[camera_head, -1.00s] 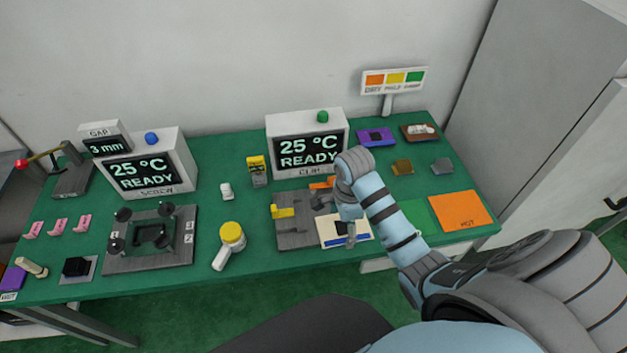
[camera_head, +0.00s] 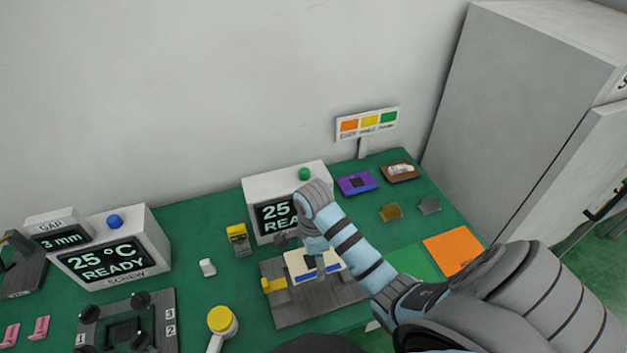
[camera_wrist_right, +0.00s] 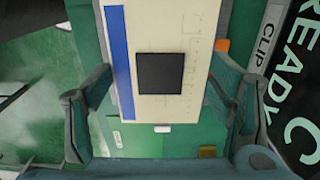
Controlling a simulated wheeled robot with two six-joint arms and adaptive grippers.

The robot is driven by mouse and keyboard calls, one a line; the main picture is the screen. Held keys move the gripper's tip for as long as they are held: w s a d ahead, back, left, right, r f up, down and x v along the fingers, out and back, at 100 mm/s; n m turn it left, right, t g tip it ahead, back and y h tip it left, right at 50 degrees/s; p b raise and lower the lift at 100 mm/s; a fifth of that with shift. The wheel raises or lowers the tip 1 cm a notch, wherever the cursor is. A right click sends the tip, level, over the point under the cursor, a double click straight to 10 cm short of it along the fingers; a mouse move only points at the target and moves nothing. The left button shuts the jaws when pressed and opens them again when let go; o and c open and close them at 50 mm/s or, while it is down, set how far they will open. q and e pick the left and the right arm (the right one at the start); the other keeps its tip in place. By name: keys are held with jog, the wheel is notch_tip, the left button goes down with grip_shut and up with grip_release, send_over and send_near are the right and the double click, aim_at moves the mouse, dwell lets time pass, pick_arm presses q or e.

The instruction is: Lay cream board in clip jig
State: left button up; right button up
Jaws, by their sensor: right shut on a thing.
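The cream board (camera_head: 299,262) has a blue stripe along one edge and a black square chip. My right gripper (camera_head: 318,262) is shut on it, with a finger at each side edge in the right wrist view (camera_wrist_right: 160,100). In the head view the board overlaps the back half of the grey clip jig (camera_head: 330,297). I cannot tell whether it touches the jig or hangs above it. A yellow clip (camera_head: 273,285) is at the jig's left side. My left gripper is not in view.
The CLIP display box (camera_head: 262,188) stands close behind the jig, partly behind my arm. A yellow-topped tool (camera_head: 221,320) lies left of the jig. An orange HOT mat (camera_head: 453,250) and green mat (camera_head: 408,261) are at right. The screw jig (camera_head: 165,310) is far left.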

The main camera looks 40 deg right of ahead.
jog(key=shift+w+f, duration=0.1)
jog(key=shift+f, duration=0.4)
jog(key=f+b, duration=0.1)
jog(key=f, duration=0.1)
jog(key=f+b, duration=0.1)
jog(key=f, duration=0.1)
jog(key=f+b, duration=0.1)
jog(key=f, duration=0.1)
jog(key=shift+w+f, duration=0.1)
jog(key=shift+w, duration=0.15)
jog(key=shift+s+f, duration=0.1)
jog(key=shift+f, duration=0.55)
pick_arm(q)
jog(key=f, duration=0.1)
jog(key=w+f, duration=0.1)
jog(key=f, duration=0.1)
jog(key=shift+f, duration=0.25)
pick_arm(e)
jog(key=shift+f, duration=0.25)
jog(key=o, duration=1.3)
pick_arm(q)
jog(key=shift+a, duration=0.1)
